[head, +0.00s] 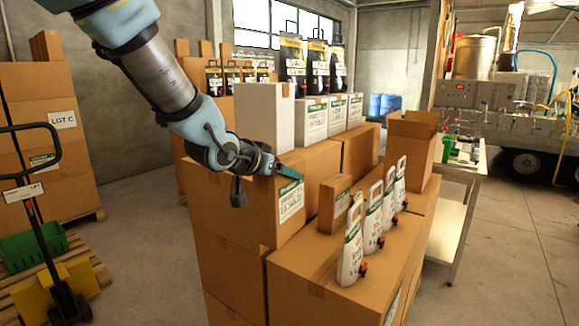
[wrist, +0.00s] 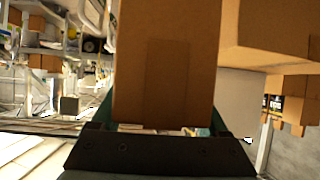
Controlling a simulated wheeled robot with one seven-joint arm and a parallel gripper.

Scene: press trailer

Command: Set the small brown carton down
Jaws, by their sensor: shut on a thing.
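The small brown carton (wrist: 166,65) fills the middle of the wrist view, with a tape strip down its face. The green fingers of my gripper (wrist: 163,128) lie along both its sides, shut on it. The carton's far end is cut off by the picture's top edge. In the head view my gripper (head: 290,172) is above the front of the stacked cartons, pointing right. A narrow upright carton (head: 327,207) with a label shows just right of the fingertips. I cannot tell in this view whether it is the held one, or what lies beneath the held carton.
White pouches (head: 375,218) stand in a row on the big front carton (head: 315,265). White boxes (head: 264,115) and black pouches (head: 292,62) are behind. An open carton (head: 410,145) is to the right, near a side table (head: 452,215). The floor (head: 520,230) at right is clear.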

